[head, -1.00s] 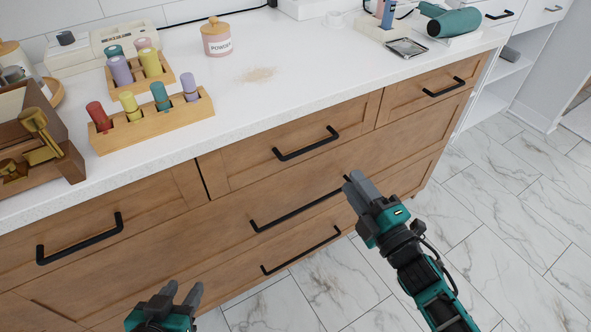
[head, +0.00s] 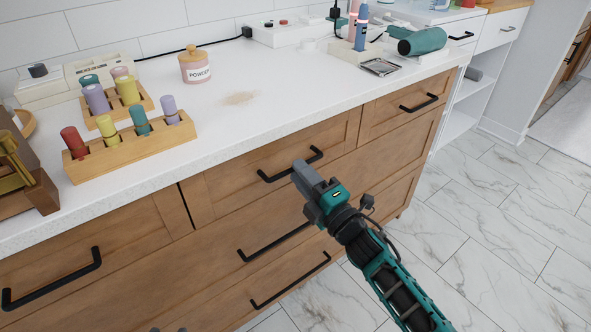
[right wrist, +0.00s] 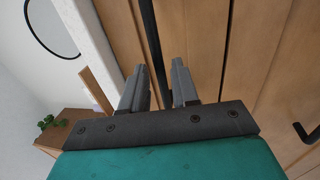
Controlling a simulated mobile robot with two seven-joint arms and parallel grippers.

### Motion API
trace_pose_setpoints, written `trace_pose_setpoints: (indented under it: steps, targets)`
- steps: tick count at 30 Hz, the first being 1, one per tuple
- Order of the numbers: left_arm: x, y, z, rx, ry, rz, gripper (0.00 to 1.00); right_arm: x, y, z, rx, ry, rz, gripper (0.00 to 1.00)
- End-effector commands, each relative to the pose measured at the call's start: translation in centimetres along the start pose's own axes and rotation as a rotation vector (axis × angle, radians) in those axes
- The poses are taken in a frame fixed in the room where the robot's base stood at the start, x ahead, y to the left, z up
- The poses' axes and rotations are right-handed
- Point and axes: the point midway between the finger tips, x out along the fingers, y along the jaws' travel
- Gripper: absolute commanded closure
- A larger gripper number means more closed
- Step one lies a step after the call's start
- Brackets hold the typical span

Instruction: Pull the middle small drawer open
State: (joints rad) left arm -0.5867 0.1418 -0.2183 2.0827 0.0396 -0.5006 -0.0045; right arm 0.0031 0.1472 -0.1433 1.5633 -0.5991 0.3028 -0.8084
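The middle small drawer (head: 225,181) is a wooden front in the top row under the white counter, and it looks shut. Its black bar handle (head: 271,178) is partly hidden by my right gripper (head: 302,168). In the right wrist view the gripper's two grey fingers (right wrist: 159,84) are apart, and a black handle bar (right wrist: 150,35) runs lengthwise in line with the gap between them. I cannot tell whether the fingers touch it. Only the tips of my left gripper (head: 168,329) show at the bottom edge of the head view.
Other black-handled drawers lie left, right and below, including the right small drawer (head: 405,105). The counter (head: 290,105) holds a powder jar (head: 195,66), wooden racks of coloured bottles (head: 131,147) and a teal hairdryer (head: 422,41). Marble floor (head: 480,220) is clear at right.

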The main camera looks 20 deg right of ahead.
Motion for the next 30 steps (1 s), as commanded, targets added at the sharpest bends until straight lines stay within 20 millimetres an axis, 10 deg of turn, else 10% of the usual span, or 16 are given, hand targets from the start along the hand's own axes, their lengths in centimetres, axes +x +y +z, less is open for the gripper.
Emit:
trace_pose_setpoints:
  steps: [17,30]
  targets:
    - [0.0,0.1,-0.2,0.004,0.006,0.004,0.57,2.6,0.0,0.0,0.001,0.000,0.000,0.71]
    - [0.1,0.1,0.2,0.006,-0.002,0.004,0.57,2.6,0.0,0.0,0.001,0.000,0.000,1.00]
